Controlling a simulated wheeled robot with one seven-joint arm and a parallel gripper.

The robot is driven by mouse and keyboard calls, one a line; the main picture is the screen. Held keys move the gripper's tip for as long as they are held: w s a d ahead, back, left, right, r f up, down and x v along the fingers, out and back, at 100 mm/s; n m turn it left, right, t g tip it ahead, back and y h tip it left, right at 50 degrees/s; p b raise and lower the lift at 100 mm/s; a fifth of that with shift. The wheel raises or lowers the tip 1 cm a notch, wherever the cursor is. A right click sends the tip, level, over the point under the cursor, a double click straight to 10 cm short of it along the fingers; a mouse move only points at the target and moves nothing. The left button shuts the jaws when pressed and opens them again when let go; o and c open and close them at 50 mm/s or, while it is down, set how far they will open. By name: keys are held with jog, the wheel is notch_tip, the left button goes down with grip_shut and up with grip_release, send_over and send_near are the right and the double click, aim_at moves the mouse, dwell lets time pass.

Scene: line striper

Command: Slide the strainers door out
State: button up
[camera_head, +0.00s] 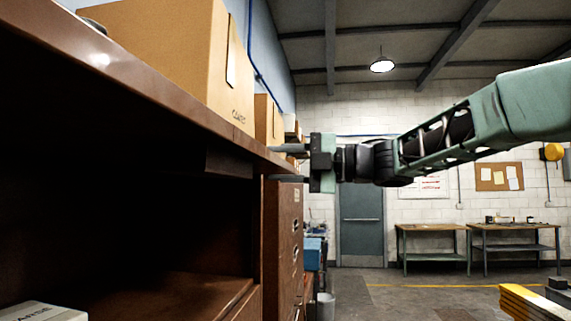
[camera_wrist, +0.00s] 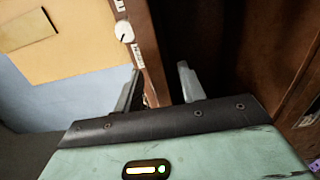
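A brown cabinet (camera_head: 130,75) fills the left of the head view, with a dark open compartment (camera_head: 130,210) under its top. No label reading strainers is legible, and I cannot tell which panel is the strainers door. My gripper (camera_head: 288,164) is at the cabinet's front top edge, its fingers pointing left, one above the other. In the wrist view, the gripper (camera_wrist: 158,88) is open, with a brown edge strip (camera_wrist: 150,55) running between its fingers. Contact cannot be told. A white round knob (camera_wrist: 124,31) with small labels is beside the strip.
Cardboard boxes (camera_head: 175,50) stand on the cabinet top. Drawers with handles (camera_head: 283,245) are beyond the compartment. A white box (camera_head: 42,312) lies at the lower left. Workbenches (camera_head: 432,233) and a grey door (camera_head: 361,225) are at the back. The floor between is mostly clear.

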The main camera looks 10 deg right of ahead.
grip_shut()
jog(key=shift+s+d, duration=0.1)
jog(key=shift+d, duration=0.3)
jog(key=b+v, duration=0.1)
jog(key=v, duration=0.5)
jog(key=shift+b, duration=0.4)
jog(key=shift+d, duration=0.15)
jog(key=b+v, duration=0.1)
jog(key=v, duration=0.6)
jog(key=shift+r+b, duration=0.2)
jog(key=shift+b, duration=0.15)
dwell(0.4)
